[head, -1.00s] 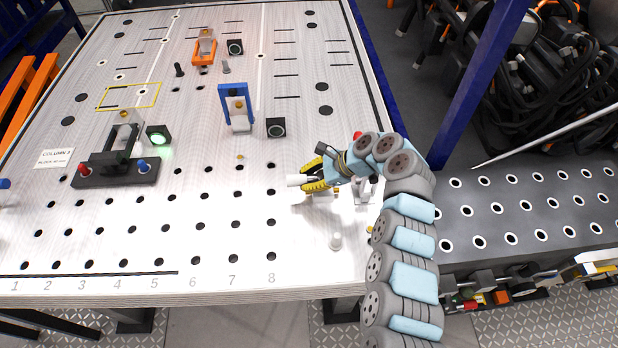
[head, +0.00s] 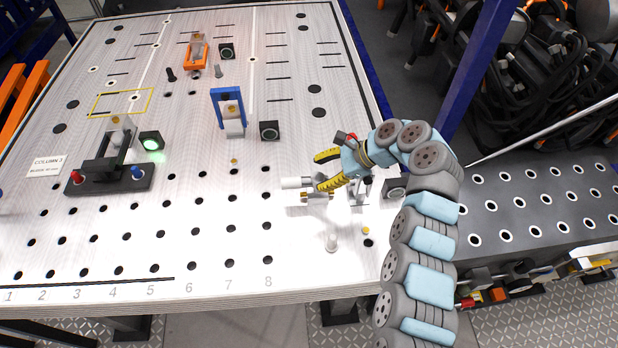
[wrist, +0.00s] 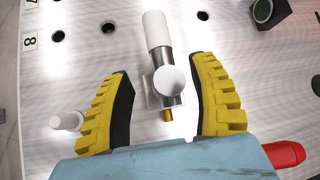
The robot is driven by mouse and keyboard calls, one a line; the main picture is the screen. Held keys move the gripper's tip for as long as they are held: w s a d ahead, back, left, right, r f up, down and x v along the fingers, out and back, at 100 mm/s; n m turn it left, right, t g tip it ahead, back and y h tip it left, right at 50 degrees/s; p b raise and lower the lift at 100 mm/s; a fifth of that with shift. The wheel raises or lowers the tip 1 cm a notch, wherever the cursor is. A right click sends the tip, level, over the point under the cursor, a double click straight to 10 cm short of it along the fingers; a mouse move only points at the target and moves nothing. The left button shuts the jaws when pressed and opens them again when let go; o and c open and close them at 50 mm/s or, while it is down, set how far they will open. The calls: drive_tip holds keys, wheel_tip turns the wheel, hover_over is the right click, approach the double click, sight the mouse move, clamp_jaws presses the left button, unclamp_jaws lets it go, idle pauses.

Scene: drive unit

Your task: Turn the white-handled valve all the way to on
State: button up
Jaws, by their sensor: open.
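The white-handled valve shows in the head view, with its white handle (head: 292,183) pointing left. In the wrist view the white handle (wrist: 156,30) points up from a metal body with a pale round cap (wrist: 172,80) and a brass end below. My gripper (head: 319,171) is open at the valve. In the wrist view its two yellow fingers (wrist: 161,70) stand on either side of the valve body, with visible gaps on both sides. Whether a finger touches lower down cannot be told. My wrist partly hides the valve's right side in the head view.
A white peg (head: 331,243) stands in front of the valve. A dark box (head: 269,131) and a blue frame (head: 229,112) stand behind it. A black fixture with red and blue knobs (head: 110,176) is at left. Another dark box (head: 395,187) sits close by my arm.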

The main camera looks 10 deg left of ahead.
drive_tip(key=shift+v, duration=2.15)
